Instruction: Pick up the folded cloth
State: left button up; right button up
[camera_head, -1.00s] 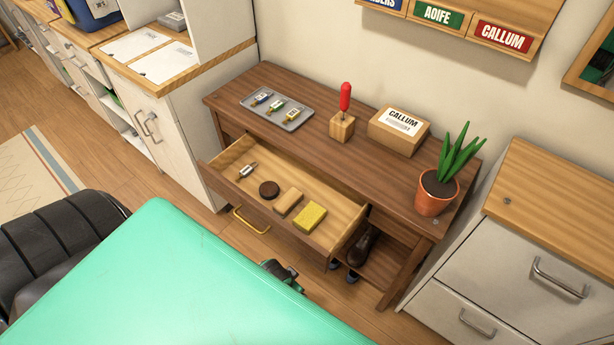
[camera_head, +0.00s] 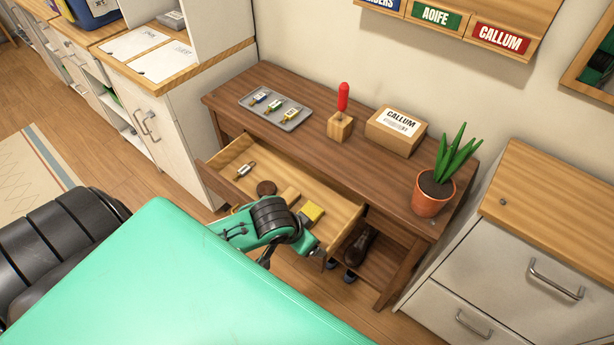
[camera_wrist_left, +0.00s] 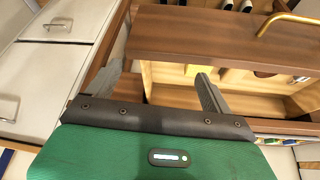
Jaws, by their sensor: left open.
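The yellow folded cloth (camera_head: 313,211) lies in the open drawer (camera_head: 345,222), near its right end. My left arm crosses the drawer's front in the head view and hides part of the cloth's near side. My right gripper is not in view.
The drawer also holds a dark round tin (camera_head: 266,188), a partly hidden tan block (camera_head: 290,195) and a small metal item (camera_head: 245,169). On the table are a tray (camera_head: 250,102), a red-handled tool (camera_head: 343,97), a box (camera_head: 412,139) and a potted plant (camera_head: 433,202).

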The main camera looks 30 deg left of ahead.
pick_arm(q)
jog(key=w+a+n+y, duration=0.1)
jog(key=w+a, duration=0.5)
jog(key=a, duration=0.2)
jog(key=shift+n, duration=0.4)
jog(key=x, duration=0.8)
jog(key=shift+w+a, duration=0.1)
jog(key=x, duration=0.5)
jog(key=shift+p, duration=0.4)
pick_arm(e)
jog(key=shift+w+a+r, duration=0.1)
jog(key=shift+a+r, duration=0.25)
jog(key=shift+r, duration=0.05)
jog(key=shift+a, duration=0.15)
pick_arm(q)
jog(key=shift+f, duration=0.2)
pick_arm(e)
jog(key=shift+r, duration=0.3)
pick_arm(q)
jog(key=c, duration=1.1)
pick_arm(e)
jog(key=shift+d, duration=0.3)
